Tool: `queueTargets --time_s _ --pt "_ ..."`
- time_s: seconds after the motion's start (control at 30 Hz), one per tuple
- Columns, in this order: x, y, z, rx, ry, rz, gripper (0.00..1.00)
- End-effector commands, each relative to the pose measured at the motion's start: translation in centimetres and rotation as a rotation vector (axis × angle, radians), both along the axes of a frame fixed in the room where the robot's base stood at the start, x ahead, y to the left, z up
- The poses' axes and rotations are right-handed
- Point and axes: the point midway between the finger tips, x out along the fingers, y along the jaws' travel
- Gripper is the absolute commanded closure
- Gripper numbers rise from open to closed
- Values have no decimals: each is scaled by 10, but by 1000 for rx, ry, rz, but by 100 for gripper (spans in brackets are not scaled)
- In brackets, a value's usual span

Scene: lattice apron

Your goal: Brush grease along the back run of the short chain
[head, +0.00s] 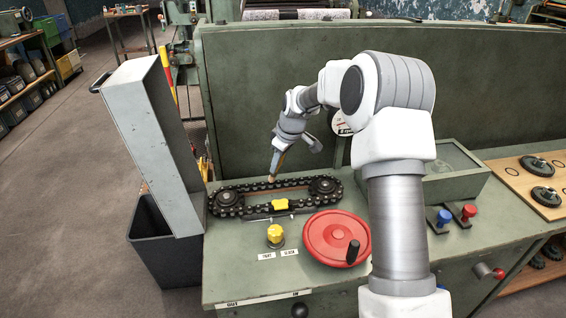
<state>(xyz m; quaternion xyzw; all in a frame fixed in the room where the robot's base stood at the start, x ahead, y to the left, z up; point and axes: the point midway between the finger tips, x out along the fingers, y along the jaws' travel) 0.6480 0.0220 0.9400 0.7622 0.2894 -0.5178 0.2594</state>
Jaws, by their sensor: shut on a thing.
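The short chain (252,209) is a black loop around two dark sprockets, one at the left (227,200) and one at the right (323,187), on the green machine apron. My gripper (283,152) is shut on a brush (274,168), seen as a narrow handle with a brownish lower end. The brush points down and leans slightly. Its tip is at or just above the back run of the chain (262,185), near the middle; I cannot tell whether it touches. Any grease on the chain is too small to make out.
A yellow knob (281,205) sits at the front run. In front are a yellow knob (275,235) and a red handwheel (336,237). Blue (443,217) and red (467,213) levers stand right. A tall grey panel (155,140) stands left; a green wall (260,100) rises behind.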

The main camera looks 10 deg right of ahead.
Motion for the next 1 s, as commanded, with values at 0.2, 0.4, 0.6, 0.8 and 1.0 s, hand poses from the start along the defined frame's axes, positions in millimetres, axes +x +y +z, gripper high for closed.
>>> queueTargets --time_s 0.2,0.4,0.6,0.8,1.0 --pt "0 20 -1 -2 -1 2 100" --pt "0 28 -1 -1 -1 2 100" --pt "0 40 -1 0 -1 3 100" --pt "0 58 -2 0 0 3 100" --pt "-1 64 -2 0 1 1 100"
